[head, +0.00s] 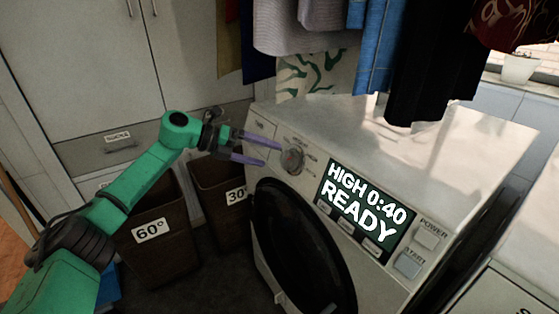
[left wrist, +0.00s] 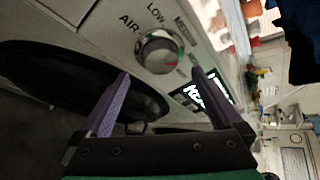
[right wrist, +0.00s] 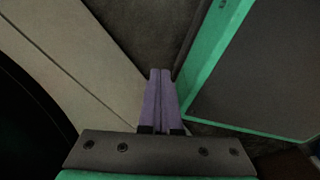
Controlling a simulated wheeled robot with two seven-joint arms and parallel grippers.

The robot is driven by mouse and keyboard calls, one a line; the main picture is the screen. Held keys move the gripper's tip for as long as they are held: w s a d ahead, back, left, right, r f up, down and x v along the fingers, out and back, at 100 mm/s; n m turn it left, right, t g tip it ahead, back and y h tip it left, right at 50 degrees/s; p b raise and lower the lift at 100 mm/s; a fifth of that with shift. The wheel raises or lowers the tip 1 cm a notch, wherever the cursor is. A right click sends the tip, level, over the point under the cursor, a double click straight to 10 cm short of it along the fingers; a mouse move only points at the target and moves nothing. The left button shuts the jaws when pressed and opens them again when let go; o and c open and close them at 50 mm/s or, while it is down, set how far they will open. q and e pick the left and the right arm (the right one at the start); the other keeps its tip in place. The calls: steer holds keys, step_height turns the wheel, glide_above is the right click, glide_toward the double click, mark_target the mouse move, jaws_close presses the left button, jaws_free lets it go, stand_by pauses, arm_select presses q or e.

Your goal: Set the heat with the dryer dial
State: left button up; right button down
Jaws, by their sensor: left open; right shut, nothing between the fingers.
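The dryer dial (head: 292,160) is a round grey knob with a red mark on the dryer's front panel. It also shows in the left wrist view (left wrist: 158,50), with its red mark toward the right and the labels AIR and LOW beside it. My left gripper (head: 272,154) is open just left of the dial in the head view. In the left wrist view its purple fingers (left wrist: 160,74) point toward the dial with space between them, and contact is not visible. The display (head: 363,211) reads HIGH 0:40 READY. My right gripper (right wrist: 161,72) is shut and empty, outside the head view.
POWER (head: 427,238) and START (head: 408,265) buttons sit right of the display. The dark round door (head: 300,250) is below the panel. Clothes (head: 370,50) hang above the dryer top. Brown bins marked 60° (head: 165,260) and 30° (head: 215,190) stand left of the dryer.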

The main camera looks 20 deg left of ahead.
arm_select(q)
steer(key=v, duration=0.8)
steer(key=shift+s+a, duration=0.15)
steer(key=shift+a, duration=0.05)
